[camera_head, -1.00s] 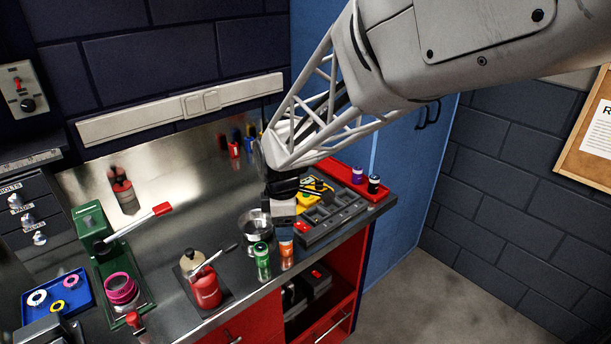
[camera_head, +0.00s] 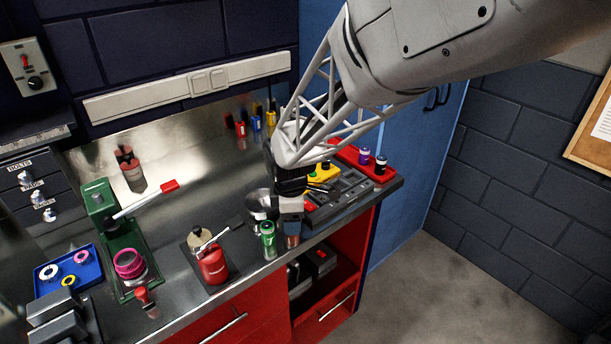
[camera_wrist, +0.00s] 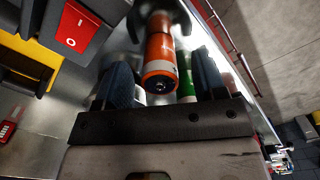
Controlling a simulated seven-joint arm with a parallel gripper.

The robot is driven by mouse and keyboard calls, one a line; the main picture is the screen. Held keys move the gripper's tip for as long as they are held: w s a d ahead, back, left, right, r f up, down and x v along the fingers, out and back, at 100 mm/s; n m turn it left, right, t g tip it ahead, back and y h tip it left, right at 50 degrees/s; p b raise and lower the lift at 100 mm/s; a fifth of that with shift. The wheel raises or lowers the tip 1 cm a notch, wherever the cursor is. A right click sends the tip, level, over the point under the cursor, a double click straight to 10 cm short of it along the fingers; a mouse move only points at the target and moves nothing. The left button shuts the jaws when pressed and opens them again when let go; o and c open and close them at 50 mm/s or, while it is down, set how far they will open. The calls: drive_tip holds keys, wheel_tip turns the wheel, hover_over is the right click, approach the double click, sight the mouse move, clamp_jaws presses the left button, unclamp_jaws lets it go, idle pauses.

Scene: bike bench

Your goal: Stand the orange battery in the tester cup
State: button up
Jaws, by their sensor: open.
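The orange battery (camera_head: 292,241) stands near the front edge of the metal bench, just right of the green battery (camera_head: 268,241). My gripper (camera_head: 291,222) is low over it, and its fingers hide the battery's upper part in the head view. In the wrist view, the orange battery (camera_wrist: 160,55) lies between my two spread fingers (camera_wrist: 163,85), with its dark-centred end towards the camera. A gap shows on each side, so the gripper is open around it. I cannot pick out the tester cup with certainty.
A metal bowl (camera_head: 259,203) sits close behind the batteries. The bench's front edge is close.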

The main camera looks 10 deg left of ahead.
idle(0.3)
drive_tip(key=c, duration=1.1)
drive_tip(key=shift+c, duration=0.2)
drive_tip(key=shift+r, duration=0.15)
drive_tip(key=shift+r, duration=0.5)
drive_tip(key=shift+s+d+r, duration=0.1)
drive_tip(key=shift+s+r, duration=0.05)
drive_tip(key=shift+r, duration=0.45)
drive_tip(key=shift+s+r, duration=0.1)
drive_tip(key=shift+r, duration=0.5)
drive_tip(key=s+d, duration=0.3)
drive_tip(key=s, duration=0.4)
drive_tip(key=s+d+r, duration=0.1)
drive_tip(key=s+d, duration=0.3)
drive_tip(key=s, duration=0.2)
drive_tip(key=shift+s+r, duration=0.15)
drive_tip(key=shift+s, duration=0.25)
